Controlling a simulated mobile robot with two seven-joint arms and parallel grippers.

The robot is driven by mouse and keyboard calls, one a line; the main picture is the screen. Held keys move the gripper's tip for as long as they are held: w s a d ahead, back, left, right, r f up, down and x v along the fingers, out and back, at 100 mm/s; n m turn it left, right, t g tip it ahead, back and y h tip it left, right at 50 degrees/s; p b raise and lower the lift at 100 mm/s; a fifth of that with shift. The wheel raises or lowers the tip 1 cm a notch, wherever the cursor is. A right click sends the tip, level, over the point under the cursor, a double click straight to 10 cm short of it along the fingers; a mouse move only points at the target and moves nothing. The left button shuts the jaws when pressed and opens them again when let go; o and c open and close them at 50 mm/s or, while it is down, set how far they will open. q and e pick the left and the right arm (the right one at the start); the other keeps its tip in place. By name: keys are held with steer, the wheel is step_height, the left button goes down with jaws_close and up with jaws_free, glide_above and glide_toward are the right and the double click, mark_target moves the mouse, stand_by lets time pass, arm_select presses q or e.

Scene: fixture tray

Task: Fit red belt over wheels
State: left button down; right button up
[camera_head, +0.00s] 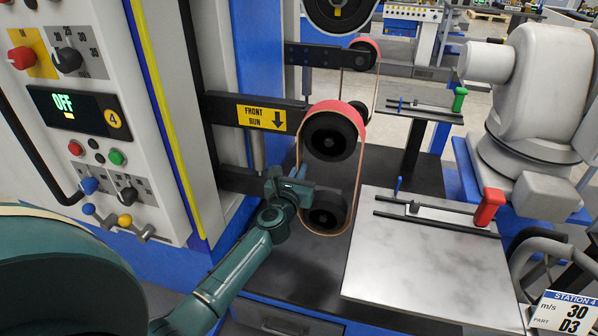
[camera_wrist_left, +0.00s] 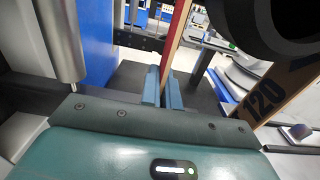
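The red belt (camera_head: 357,118) is a loop, red outside and tan inside. In the head view it passes over the upper black wheel (camera_head: 329,137) and hangs down around the lower black wheel (camera_head: 327,210). Its seating on the wheels is hard to judge. My left gripper (camera_head: 301,182) is at the belt's left run, between the two wheels. In the left wrist view its blue fingers (camera_wrist_left: 162,88) are close together, with the red band (camera_wrist_left: 176,35) running down between them. A "120" mark shows on the tan inner face. My right gripper is out of view.
A black arm with a "FRONT RUN" label (camera_head: 263,117) carries the wheels from the cabinet at left. A metal plate (camera_head: 420,245) with a red-handled bar (camera_head: 489,207) lies to the right. A white robot arm (camera_head: 535,100) stands beyond. A second belted wheel pair (camera_head: 365,55) is behind.

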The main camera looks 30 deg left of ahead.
arm_select(q)
steer(key=shift+f, duration=0.1)
stand_by(0.3)
steer(key=shift+f+b, duration=0.3)
steer(key=shift+b, duration=0.05)
steer(key=c, duration=1.3)
jaws_free()
steer(key=shift+s, duration=0.1)
steer(key=p+v, duration=0.1)
steer(key=v, duration=0.9)
steer(key=shift+s+p, duration=0.35)
steer(key=shift+s, duration=0.05)
